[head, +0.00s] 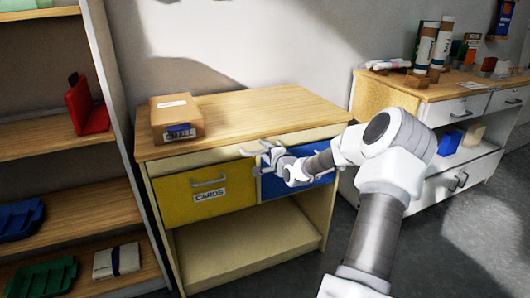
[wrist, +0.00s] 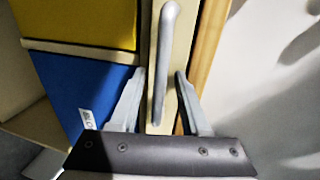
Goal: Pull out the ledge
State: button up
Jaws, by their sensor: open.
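The ledge (head: 200,158) is a thin cream board just under the wooden tabletop of the cabinet, above the yellow and blue drawers. Its front looks level with the cabinet. The ledge's grey bar handle (head: 247,152) is partly hidden by my gripper (head: 266,150) in the head view. In the wrist view, the ledge (wrist: 187,50) runs upright in the picture, and its handle (wrist: 162,60) lies between the spread fingers of my gripper (wrist: 158,82). The fingers are open, one on each side of the handle, with gaps between. Whether the fingertips touch the ledge face cannot be told.
The yellow drawer (head: 176,201) marked CARDS and the blue drawer (head: 306,178) are below the ledge, both shut. A cardboard box (head: 187,112) stands on the tabletop (head: 255,105). A shelf rack (head: 45,135) stands left; a white-drawered cabinet (head: 410,92) stands right.

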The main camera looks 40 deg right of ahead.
grip_shut()
dwell(1.3)
